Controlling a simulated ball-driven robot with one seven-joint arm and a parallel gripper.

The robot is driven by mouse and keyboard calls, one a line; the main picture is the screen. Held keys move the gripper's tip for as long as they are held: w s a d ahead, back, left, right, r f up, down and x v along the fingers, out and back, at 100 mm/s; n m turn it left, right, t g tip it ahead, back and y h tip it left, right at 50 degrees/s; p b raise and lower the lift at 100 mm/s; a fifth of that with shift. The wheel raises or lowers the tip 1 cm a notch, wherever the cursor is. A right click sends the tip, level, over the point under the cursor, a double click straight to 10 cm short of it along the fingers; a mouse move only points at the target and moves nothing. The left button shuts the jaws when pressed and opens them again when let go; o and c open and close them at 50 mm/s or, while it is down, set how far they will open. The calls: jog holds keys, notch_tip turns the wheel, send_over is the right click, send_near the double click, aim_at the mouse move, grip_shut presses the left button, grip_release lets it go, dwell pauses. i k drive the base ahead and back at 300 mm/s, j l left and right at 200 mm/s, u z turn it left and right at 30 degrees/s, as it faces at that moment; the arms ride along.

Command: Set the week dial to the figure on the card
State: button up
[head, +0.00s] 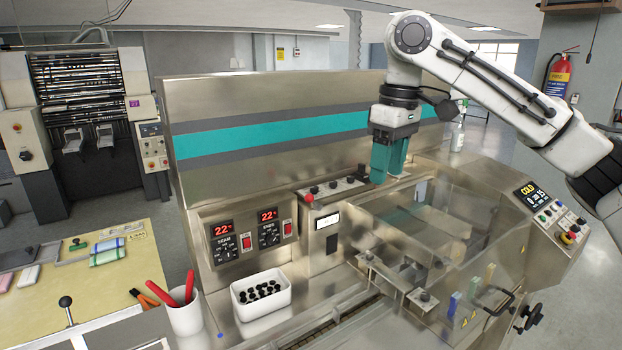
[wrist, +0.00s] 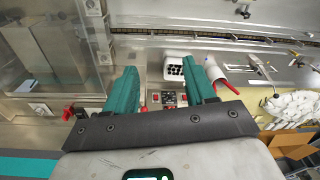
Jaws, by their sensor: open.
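My gripper (head: 388,176) is open and empty, pointing down over the back of the steel machine, right of a strip of small black knobs (head: 335,187). In the wrist view, its two teal fingers (wrist: 159,85) stand apart with nothing between them. A small white plate or card (head: 327,218) is on the machine front below the knob strip; its writing is too small to read. Two round dials, marked SEAM (head: 228,252) and ENDS (head: 269,237), sit under red displays reading about 22. I cannot tell which dial or knob is the week dial.
A white bin of black knobs (head: 263,294) and a cup with red-handled tools (head: 185,315) stand at the front. A clear guard (head: 455,235) covers the right side. A control panel (head: 548,208) marked COLD is at the far right.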

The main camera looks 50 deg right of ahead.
aim_at(314, 189)
jog(key=i+l, duration=0.45)
jog(key=i, duration=0.15)
jog(key=i+l, duration=0.4)
jog(key=i, duration=0.2)
